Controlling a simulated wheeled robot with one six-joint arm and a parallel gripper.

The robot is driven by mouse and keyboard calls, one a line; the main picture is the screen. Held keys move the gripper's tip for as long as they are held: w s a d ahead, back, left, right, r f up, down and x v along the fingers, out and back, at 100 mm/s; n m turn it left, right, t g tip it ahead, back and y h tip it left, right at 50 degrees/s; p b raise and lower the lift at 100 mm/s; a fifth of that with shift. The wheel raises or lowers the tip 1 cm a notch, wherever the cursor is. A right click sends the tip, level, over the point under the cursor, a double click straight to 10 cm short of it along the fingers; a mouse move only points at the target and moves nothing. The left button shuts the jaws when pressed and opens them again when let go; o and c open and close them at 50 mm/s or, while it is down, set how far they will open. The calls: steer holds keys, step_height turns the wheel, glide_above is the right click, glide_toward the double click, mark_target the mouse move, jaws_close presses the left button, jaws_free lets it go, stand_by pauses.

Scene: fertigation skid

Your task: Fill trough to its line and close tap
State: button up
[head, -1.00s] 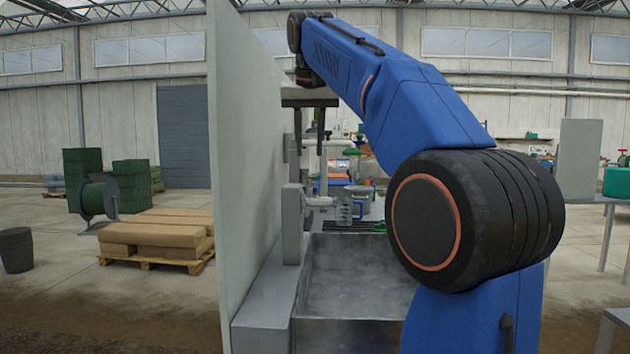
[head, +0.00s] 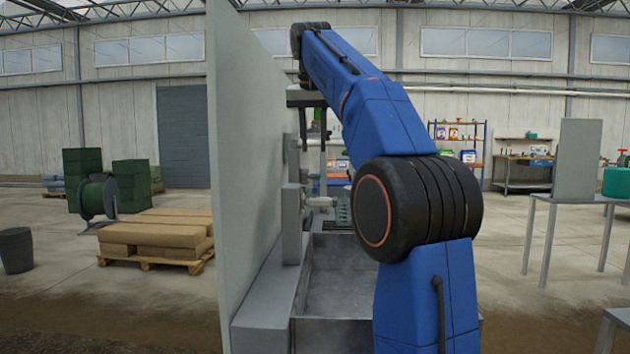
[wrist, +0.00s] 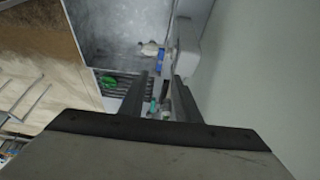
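The grey metal trough (head: 340,275) stands beside the tall pale panel (head: 245,180). Its grey inside also shows at the top of the wrist view (wrist: 115,30); I cannot tell a water level or a fill line. A pale tap (head: 320,202) sticks out from the panel side over the trough's far end. In the wrist view a pale spout (wrist: 149,47) with a blue part (wrist: 160,60) shows beyond the fingertips. My gripper (head: 314,140) points down above the tap area, its fingers apart. The wrist view shows my gripper (wrist: 162,80) with nothing held between its fingers.
A dark grating (wrist: 120,82) with a green item lies at the trough's end. A ribbed greenish object (head: 344,212) stands near the tap. The panel bounds the left side closely. Tables (head: 565,200) stand off to the right, with open floor between.

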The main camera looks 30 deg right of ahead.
mark_target(315, 186)
steer(key=x, duration=1.2)
steer(key=shift+f, duration=0.2)
steer(key=shift+c, duration=0.3)
jaws_close()
